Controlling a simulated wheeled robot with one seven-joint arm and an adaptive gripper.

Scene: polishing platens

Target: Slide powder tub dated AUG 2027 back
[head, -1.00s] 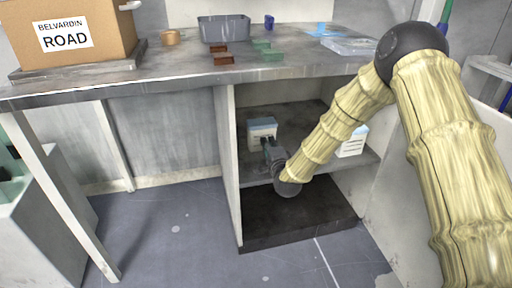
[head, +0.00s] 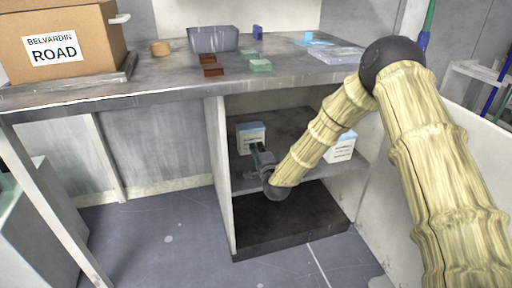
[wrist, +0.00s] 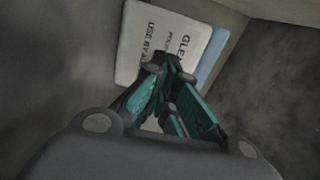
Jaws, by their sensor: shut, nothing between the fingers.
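A white powder tub with a light blue lid (head: 250,136) stands on the middle shelf of the open cabinet, near its left wall. In the wrist view its white label (wrist: 170,38) shows sideways, with part of a "USE BY A..." line; the rest of the date is hidden. My gripper (head: 258,150) is shut and empty in front of this tub. In the wrist view the closed fingertips (wrist: 168,66) overlap the label's lower edge; I cannot tell if they touch it. A second white tub with a blue lid (head: 341,148) stands on the right of the shelf, partly behind my arm.
The shelf (head: 295,125) is bare between the tubs. The cabinet's left wall (head: 218,165) is close to the left tub. The worktop (head: 165,82) above carries a cardboard box (head: 62,40), a grey bin (head: 213,39) and several small blocks.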

